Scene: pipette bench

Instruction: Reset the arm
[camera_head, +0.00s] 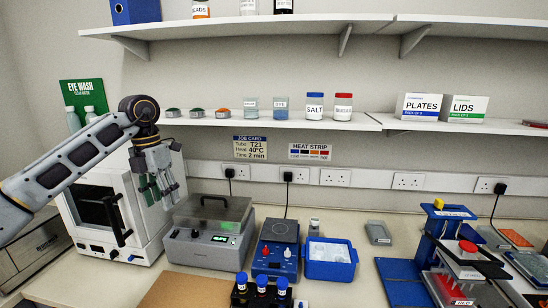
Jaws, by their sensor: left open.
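My left arm reaches in from the left edge. My left gripper (161,188) hangs from it, fingers pointing down, open, with nothing seen between the fingers. In the picture it overlaps the right part of a white box-shaped machine (146,231) with a dark window, up and left of a grey lidded heating unit (207,240). I cannot tell how far it is from either. My right gripper is not in view.
A blue device with knobs (277,249), a blue tub (331,268) and a rack of blue-capped bottles (262,290) stand on the bench. A blue-and-black press (462,255) is at right. A lower shelf (300,125) with jars and dishes crosses the wall.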

